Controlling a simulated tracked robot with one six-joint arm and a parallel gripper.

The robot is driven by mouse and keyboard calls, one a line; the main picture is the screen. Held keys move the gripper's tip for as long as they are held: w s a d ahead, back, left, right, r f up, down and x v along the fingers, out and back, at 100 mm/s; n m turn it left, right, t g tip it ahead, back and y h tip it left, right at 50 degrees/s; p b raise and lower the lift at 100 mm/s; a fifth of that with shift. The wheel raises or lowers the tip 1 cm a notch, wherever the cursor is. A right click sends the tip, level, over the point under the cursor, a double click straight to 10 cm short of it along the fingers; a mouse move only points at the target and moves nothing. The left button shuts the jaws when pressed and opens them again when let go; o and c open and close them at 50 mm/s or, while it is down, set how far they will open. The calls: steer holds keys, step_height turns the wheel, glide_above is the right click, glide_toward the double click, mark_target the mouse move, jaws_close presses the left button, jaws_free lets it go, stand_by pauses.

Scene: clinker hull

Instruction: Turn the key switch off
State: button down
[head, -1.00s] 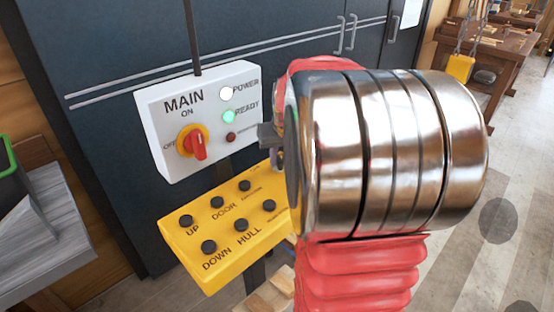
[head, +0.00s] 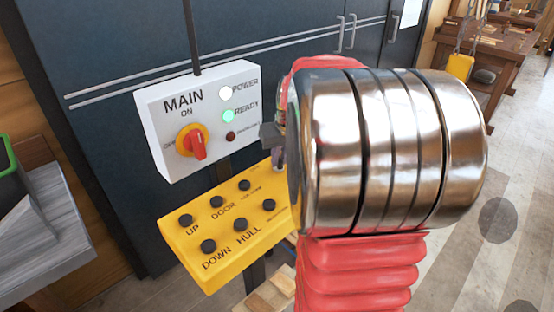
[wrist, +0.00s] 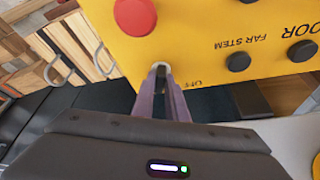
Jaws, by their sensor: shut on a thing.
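My gripper (wrist: 162,72) shows in the wrist view with its two purple fingers close together at the edge of the yellow control box (wrist: 195,45). The fingers are shut on a small pale metal piece, which looks like the key of the key switch (wrist: 161,66). Lettering that seems to read OFF stands beside it. In the head view my arm hides the right end of the yellow box (head: 225,235), and the key switch with it. Only a little of my gripper (head: 277,160) shows there, left of the wrist. The key's angle cannot be made out.
A red button (wrist: 135,14) and black buttons (wrist: 301,51) sit on the yellow box near the fingers. Above it in the head view is the white MAIN box (head: 165,110) with a red rotary switch (head: 198,146) and lit POWER and READY lamps. Dark cabinets stand behind.

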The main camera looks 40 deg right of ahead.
steer(key=n+y, duration=0.1)
steer(key=n, duration=0.2)
steer(key=n+y, duration=0.1)
steer(key=n, duration=0.1)
steer(key=shift+d+n+t, duration=0.2)
steer(key=shift+n+t, duration=0.1)
steer(key=shift+n, duration=0.1)
steer(key=shift+w+d+n+y, duration=0.1)
steer(key=shift+n+y, duration=0.45)
steer(key=shift+n, duration=0.75)
steer(key=shift+w+n+y, duration=0.1)
steer(key=shift+n+y, duration=0.45)
steer(key=shift+n, duration=0.75)
steer(key=shift+s, duration=0.1)
steer(key=c, duration=1.8)
jaws_free()
steer(key=shift+o, duration=0.2)
steer(key=w+v, duration=0.1)
steer(key=v, duration=1.2)
steer(key=shift+s+r+g, duration=0.2)
steer(key=shift+r+g, duration=0.2)
steer(key=shift+r, duration=0.1)
